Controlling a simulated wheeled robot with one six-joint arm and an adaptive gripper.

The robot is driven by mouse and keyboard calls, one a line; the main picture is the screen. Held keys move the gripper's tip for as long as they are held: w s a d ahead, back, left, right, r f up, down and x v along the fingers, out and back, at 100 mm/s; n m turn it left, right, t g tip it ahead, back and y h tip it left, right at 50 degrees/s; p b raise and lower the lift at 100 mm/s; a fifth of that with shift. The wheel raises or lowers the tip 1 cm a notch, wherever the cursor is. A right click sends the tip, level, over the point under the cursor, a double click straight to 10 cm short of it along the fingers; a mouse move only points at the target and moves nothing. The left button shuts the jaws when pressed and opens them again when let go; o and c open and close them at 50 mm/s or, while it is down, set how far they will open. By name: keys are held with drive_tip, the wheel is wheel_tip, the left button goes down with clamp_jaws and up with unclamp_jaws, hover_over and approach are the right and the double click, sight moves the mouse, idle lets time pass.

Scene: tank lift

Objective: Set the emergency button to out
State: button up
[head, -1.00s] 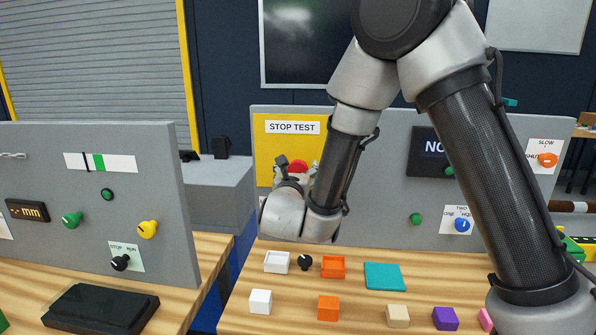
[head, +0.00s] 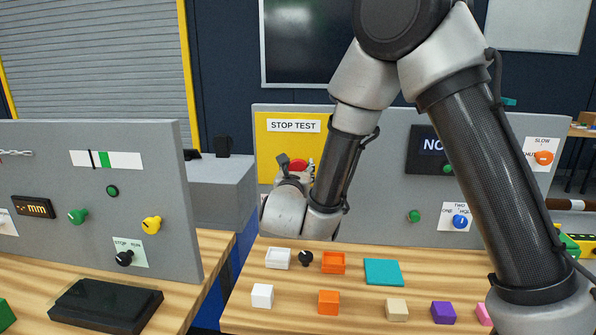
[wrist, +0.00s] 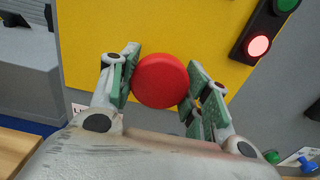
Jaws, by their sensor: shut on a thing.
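The emergency button is a round red mushroom head (wrist: 160,81) on a yellow plate (wrist: 205,28) in the wrist view. In the head view the red button (head: 299,166) shows partly behind my gripper, below the "STOP TEST" label (head: 293,126). My gripper (wrist: 160,85) has its two green-padded fingers on the left and right sides of the red head, shut on it. In the head view my gripper (head: 296,165) is in front of the yellow plate, with its fingertips partly hidden. I cannot tell how far the button stands out.
A lamp unit (wrist: 263,35) beside the button shows a lit red lamp and a dark green one. Blocks and trays, including a teal pad (head: 383,272), lie on the wooden table below. A second grey panel (head: 60,150) stands at left.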

drive_tip(key=o, duration=1.5)
drive_tip(key=shift+s, duration=0.1)
drive_tip(key=s, duration=0.2)
drive_tip(key=s+a, duration=0.1)
drive_tip(key=s, duration=0.4)
drive_tip(key=shift+s+a, duration=0.2)
drive_tip(key=shift+a, duration=0.05)
